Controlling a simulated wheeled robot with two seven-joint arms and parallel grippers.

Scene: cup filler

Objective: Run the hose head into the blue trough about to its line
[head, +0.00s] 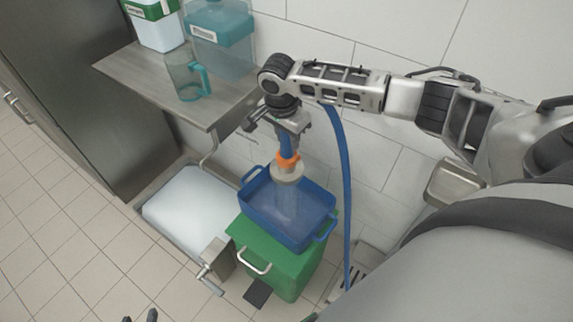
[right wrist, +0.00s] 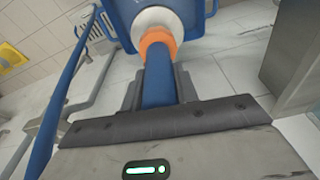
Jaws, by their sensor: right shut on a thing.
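My right gripper (head: 287,135) is shut on the blue hose head (head: 285,146), which has an orange collar and a pale, wide nozzle. It points down over the blue trough (head: 322,232). A translucent column of water runs from the nozzle into the trough. The trough's line cannot be made out, and the water level is unclear. In the right wrist view, the blue hose head (right wrist: 159,82) sits between the fingers, with the trough (right wrist: 118,22) beyond it. My left gripper (head: 140,317) shows only as two dark, separated tips at the bottom edge, empty and away from the trough.
The trough stands on a green bin (head: 278,272) with a black pedal. A white-filled basin (head: 190,212) is to its left. The blue hose (head: 347,190) hangs right of the trough.

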